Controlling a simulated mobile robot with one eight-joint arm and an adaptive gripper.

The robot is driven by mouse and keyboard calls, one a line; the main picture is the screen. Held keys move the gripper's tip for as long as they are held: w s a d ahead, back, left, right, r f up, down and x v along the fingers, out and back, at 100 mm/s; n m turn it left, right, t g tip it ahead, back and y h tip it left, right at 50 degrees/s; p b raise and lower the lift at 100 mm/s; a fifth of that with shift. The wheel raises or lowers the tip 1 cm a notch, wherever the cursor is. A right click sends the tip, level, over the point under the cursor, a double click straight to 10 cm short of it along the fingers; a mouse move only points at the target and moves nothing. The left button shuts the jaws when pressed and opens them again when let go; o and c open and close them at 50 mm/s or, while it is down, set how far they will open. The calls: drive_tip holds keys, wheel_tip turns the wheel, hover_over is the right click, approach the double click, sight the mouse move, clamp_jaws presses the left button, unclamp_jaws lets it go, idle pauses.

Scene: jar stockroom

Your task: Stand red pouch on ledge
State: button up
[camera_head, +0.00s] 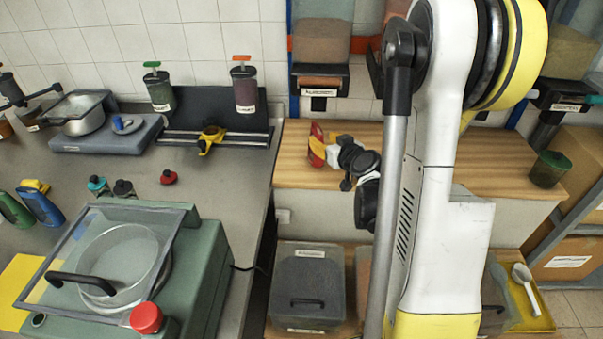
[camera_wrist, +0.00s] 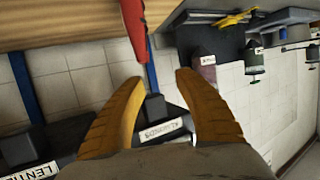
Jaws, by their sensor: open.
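The red pouch (camera_head: 316,131) is on the wooden ledge (camera_head: 480,150) in the head view, by the ledge's left part. It looks upright, partly covered by a yellow finger. In the wrist view, which is turned upside down, the red pouch (camera_wrist: 134,25) shows at the top against the wooden ledge (camera_wrist: 55,22), tapering downward. My gripper (camera_wrist: 160,76) is open, its two yellow fingers apart with nothing between them. The pouch is just beyond the fingertips, in line with the left finger. Whether a finger touches it I cannot tell.
Dispensers hang on the wall behind the ledge, one labelled almonds (camera_wrist: 160,112). A dark green cup (camera_head: 548,170) stands at the ledge's right end. The grey counter (camera_head: 225,170) at left holds a lidded green appliance (camera_head: 205,265). A grey bin (camera_head: 307,285) sits below the ledge.

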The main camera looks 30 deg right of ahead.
drive_tip(key=s+a+r+n+g+y, duration=0.1)
drive_tip(key=s+a+r+g+y, duration=0.15)
drive_tip(key=a, duration=0.65)
drive_tip(key=s+a+r+n+g+y, duration=0.15)
drive_tip(key=a+r, duration=0.25)
drive_tip(key=a, duration=0.5)
drive_tip(key=s+a+g, duration=0.1)
drive_tip(key=s+a, duration=0.3)
drive_tip(key=s, duration=0.5)
drive_tip(key=s+a+g+h, duration=0.1)
drive_tip(key=s+a+g, duration=0.1)
drive_tip(key=s+a, duration=0.3)
drive_tip(key=s, duration=0.4)
drive_tip(key=shift+a, duration=0.2)
